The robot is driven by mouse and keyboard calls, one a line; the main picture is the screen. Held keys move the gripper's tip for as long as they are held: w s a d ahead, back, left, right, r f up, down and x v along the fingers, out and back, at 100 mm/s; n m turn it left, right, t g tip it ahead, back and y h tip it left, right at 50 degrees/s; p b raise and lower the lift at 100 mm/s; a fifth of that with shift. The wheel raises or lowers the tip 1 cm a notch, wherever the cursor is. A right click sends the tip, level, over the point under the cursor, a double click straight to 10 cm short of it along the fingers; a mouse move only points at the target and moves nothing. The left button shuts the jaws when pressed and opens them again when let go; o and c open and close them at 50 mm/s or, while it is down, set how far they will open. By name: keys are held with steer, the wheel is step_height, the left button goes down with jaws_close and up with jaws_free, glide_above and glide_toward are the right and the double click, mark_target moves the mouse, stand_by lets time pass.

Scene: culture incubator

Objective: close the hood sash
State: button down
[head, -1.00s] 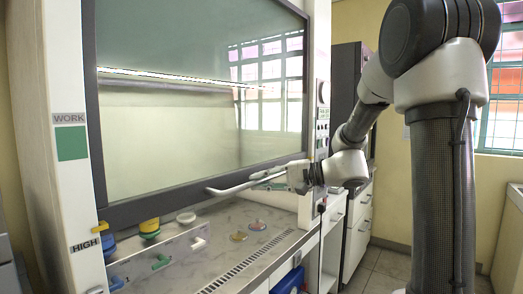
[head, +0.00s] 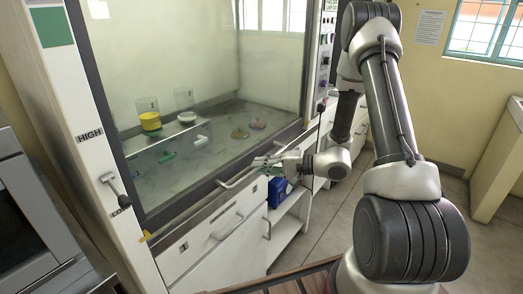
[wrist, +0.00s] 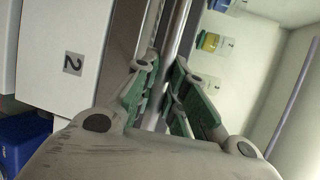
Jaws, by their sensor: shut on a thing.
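The hood sash is a large glass pane (head: 200,75) in a dark frame. In the head view it is low, its bottom edge (head: 170,208) close to the front sill; I cannot tell whether they touch. A light sash handle bar (head: 232,180) runs along its lower front. My gripper (head: 268,165) is at the bar's right end. In the wrist view a metal bar (wrist: 178,40) runs between the green-padded fingers of my gripper (wrist: 163,98), which are shut on it. The exact contact is partly hidden.
Behind the glass stand a yellow-filled beaker (head: 151,122), another container (head: 186,117) and several small items on the worktop. Drawers and an open shelf with a blue bin (head: 278,190) lie below. A HIGH label (head: 89,135) marks the left post. Floor is clear at right.

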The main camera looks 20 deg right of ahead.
steer(key=shift+s+f, duration=0.1)
steer(key=shift+f, duration=0.7)
steer(key=c, duration=1.5)
jaws_free()
steer(key=shift+o, duration=0.2)
steer(key=v, duration=1.2)
